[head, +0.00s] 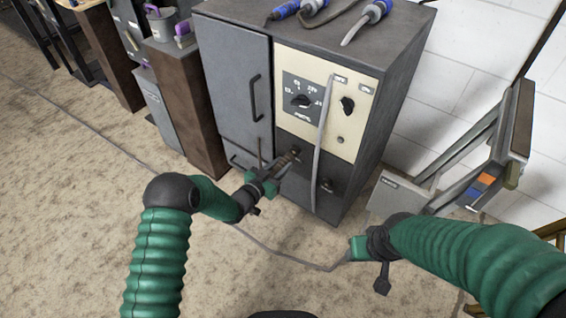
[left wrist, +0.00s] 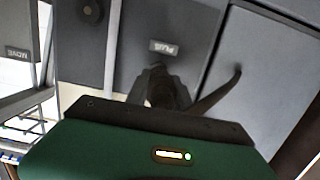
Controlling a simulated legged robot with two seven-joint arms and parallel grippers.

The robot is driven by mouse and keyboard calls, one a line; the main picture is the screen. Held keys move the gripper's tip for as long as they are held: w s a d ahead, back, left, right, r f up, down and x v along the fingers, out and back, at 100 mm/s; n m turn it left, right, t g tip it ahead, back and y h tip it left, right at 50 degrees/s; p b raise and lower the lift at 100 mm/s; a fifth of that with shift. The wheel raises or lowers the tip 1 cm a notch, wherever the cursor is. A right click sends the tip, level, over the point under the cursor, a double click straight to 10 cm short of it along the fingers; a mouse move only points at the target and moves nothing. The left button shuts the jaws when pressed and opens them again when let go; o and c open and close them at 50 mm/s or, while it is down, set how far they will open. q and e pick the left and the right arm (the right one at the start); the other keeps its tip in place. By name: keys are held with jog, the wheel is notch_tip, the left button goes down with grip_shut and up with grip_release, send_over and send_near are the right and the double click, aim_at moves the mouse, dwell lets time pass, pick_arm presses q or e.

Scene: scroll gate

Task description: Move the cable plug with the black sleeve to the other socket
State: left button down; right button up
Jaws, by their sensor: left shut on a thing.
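My left gripper (head: 275,172) is shut on a dark plug (head: 287,160) at the lower front of the cabinet. The plug points at the left socket (head: 295,152); whether its tip is inside is hidden. In the left wrist view the plug (left wrist: 158,90) sits between the jaws (left wrist: 157,82), just below a small label (left wrist: 162,47). A dark cable-like piece curves off to the right. The other socket (head: 327,185) is lower right on the dark panel and looks empty; it also shows in the left wrist view (left wrist: 91,12). My right gripper (head: 372,255) is low, right of the cabinet; its jaws are unclear.
Blue-ended plugs (head: 376,10) lie on top. A thin cable (head: 285,256) crosses the floor.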

pick_arm(q)
jog(key=shift+p+v, duration=0.65)
jog(key=shift+v, duration=0.65)
jog(key=shift+f, duration=0.15)
